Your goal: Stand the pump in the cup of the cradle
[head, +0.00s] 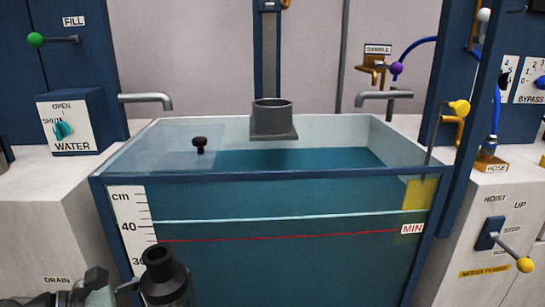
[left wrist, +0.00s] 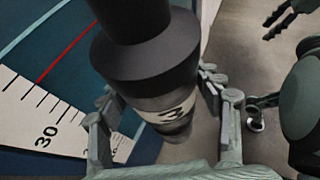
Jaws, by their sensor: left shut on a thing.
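The pump (head: 166,280) is a dark grey cylinder with a narrower neck, upright or nearly so, in front of the tank at the lower left. In the left wrist view its body (left wrist: 150,60) carries a pale label reading 3. My left gripper (left wrist: 158,100) is shut around the pump, a finger on each side. The cradle's cup (head: 272,117) is a short grey open cylinder on a square plate, above the water at the tank's middle. The pump is apart from it, lower and nearer. Part of what looks like my right gripper (left wrist: 277,20) shows at the upper right; its jaws are unclear.
The tank's front rim (head: 270,173) stands between the pump and the cup. A clear cover with a black knob (head: 199,145) lies over the tank's left part. Spouts (head: 147,99) reach in from both sides. The hoist lever (head: 505,250) is at right.

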